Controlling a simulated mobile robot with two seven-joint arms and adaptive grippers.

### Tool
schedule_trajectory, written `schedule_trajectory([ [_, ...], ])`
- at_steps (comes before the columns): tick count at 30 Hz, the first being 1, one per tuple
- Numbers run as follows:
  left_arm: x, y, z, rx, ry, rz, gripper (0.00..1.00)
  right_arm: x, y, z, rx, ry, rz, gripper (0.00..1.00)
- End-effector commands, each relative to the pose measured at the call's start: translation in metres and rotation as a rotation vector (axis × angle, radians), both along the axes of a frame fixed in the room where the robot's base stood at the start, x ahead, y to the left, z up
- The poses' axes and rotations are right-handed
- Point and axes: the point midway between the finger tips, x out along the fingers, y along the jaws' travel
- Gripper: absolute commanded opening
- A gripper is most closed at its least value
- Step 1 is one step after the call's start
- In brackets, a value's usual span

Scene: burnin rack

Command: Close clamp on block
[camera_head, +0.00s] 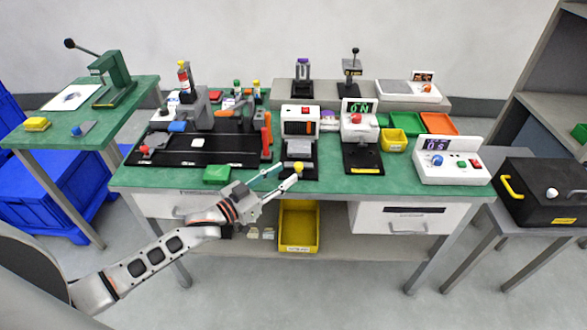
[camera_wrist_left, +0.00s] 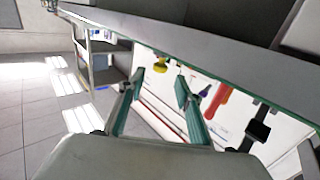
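A small device with a yellow ball knob (camera_head: 298,166) stands at the table's front middle, below a white box with a red display. It may be the clamp; I cannot tell for certain. A block under it cannot be made out. A yellow knob also shows beyond my fingers in the left wrist view (camera_wrist_left: 160,66). My left gripper (camera_head: 287,174) is open at the front edge, its fingertips close to the knob in the head view. The left wrist view shows the fingers (camera_wrist_left: 160,82) apart with nothing held between them. My right gripper is not in view.
A black board (camera_head: 230,150) with a small white block (camera_head: 197,143) and red-orange handles lies left of the device. A green block (camera_head: 217,174) lies at the front edge. A black fixture (camera_head: 362,157) stands right. A yellow bin (camera_head: 299,240) is below the tabletop.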

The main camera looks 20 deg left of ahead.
Motion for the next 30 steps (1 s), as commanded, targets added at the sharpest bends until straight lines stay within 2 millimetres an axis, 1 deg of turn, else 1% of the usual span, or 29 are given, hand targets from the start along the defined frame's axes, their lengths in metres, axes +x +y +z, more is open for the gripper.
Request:
schedule_trajectory([
  [1, 0.009, -0.005, 0.001, -0.001, -0.002, 0.0, 0.34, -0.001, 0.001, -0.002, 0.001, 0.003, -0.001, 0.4],
  [3, 0.017, -0.01, 0.001, 0.001, -0.002, 0.0, 0.34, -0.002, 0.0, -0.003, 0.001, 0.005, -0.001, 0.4],
  [7, 0.03, -0.016, 0.0, 0.001, 0.0, 0.001, 0.34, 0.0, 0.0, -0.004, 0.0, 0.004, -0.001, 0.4],
  [12, 0.037, -0.021, 0.0, 0.0, 0.001, 0.0, 0.34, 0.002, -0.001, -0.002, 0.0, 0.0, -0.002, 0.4],
  [19, 0.037, -0.021, 0.0, 0.0, 0.001, 0.0, 0.34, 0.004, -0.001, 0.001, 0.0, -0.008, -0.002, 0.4],
  [20, 0.037, -0.021, 0.0, 0.0, 0.001, 0.0, 0.32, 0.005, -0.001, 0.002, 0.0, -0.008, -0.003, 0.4],
  [21, 0.037, -0.021, 0.0, 0.0, 0.001, 0.0, 0.21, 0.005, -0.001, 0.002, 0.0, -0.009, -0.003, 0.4],
  [23, 0.037, -0.021, 0.0, 0.001, 0.0, 0.0, 0.06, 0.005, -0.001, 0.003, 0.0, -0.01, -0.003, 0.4],
  [24, 0.037, -0.021, 0.0, 0.001, 0.0, 0.0, 0.0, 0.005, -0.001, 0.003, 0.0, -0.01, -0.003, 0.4],
  [28, 0.037, -0.021, 0.0, 0.001, 0.0, 0.0, 0.0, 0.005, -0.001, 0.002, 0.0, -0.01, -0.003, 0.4],
  [30, 0.041, -0.02, -0.001, 0.001, 0.0, 0.0, 0.0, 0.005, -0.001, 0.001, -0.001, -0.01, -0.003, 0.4],
])
